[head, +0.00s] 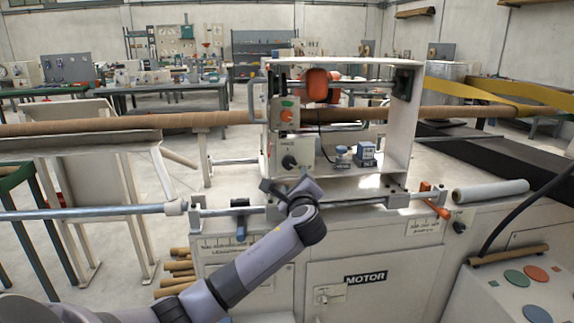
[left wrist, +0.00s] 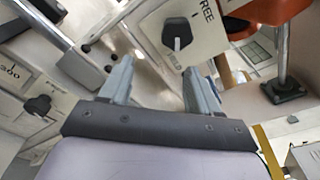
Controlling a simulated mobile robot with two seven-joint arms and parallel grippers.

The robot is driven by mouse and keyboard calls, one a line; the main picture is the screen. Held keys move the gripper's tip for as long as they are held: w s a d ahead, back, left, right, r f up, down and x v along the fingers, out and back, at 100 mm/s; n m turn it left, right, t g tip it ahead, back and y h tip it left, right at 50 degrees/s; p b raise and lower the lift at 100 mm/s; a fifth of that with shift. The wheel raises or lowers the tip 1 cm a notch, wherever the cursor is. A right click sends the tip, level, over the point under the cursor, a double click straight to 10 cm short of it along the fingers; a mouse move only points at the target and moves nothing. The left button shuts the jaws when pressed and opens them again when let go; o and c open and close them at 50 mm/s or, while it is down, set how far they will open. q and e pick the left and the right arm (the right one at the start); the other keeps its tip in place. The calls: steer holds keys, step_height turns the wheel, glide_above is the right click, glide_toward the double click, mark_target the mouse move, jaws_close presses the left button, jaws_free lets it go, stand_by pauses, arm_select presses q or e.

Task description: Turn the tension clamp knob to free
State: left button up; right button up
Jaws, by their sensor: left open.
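A dark knob (left wrist: 178,34) with a light pointer line sits on a pale plate in the left wrist view. The word FREE is printed beside it, and the pointer line does not aim at that word. In the head view a black knob (head: 289,161) on the white panel of the winder is probably the same one. My left gripper (head: 284,188) is just below that panel, apart from the knob. In the left wrist view its two fingers (left wrist: 160,85) are spread and empty, with the knob beyond them. My right gripper is not in view.
Another dark knob (left wrist: 38,105) is at the left in the left wrist view. An orange knob (head: 287,116) is higher on the panel. A metal rail (head: 340,203) runs below the gripper. A long cardboard tube (head: 170,122) crosses behind. An orange-handled clamp (head: 432,205) is at right.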

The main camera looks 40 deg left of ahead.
mark_target(287, 159)
arm_select(q)
steer(key=a+r, duration=0.1)
steer(key=r+y, duration=0.1)
steer(key=r, duration=0.1)
steer(key=shift+a, duration=0.35)
steer(key=shift+w+a+r+g, duration=0.1)
steer(key=shift+a+g, duration=0.1)
steer(key=shift+g, duration=0.2)
steer(key=shift+x, duration=3.4)
steer(key=shift+r, duration=0.1)
steer(key=c, duration=1)
